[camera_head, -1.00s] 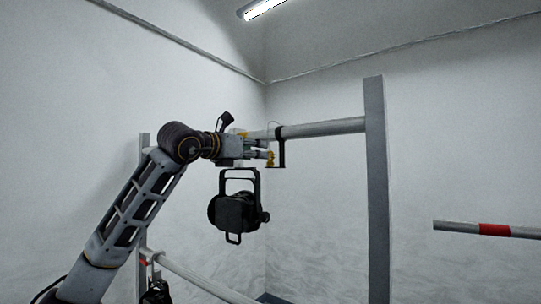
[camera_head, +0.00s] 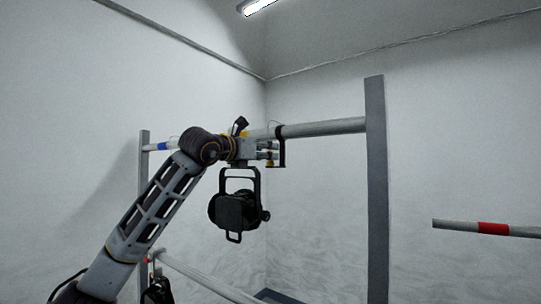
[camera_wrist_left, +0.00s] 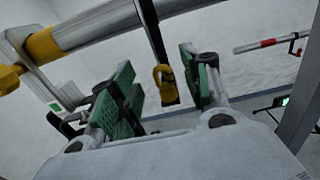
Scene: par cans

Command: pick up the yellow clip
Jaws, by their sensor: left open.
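The yellow clip (camera_wrist_left: 163,77) hangs at the lower end of a black strap (camera_wrist_left: 151,32) in the left wrist view. My left gripper (camera_wrist_left: 160,88) is open, with green pads on either side of the clip. I cannot tell whether a pad touches it. In the head view my left gripper (camera_head: 271,151) is at the black strap (camera_head: 282,148) below the upper bar; the clip (camera_head: 270,164) is mostly hidden by the fingers. My right gripper is not in view.
The upper bar (camera_head: 325,128) joins a grey post (camera_head: 376,190) on the right. Another bar with a red band (camera_head: 494,229) is at far right. A yellow-banded clamp (camera_wrist_left: 44,46) is close beside my left finger.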

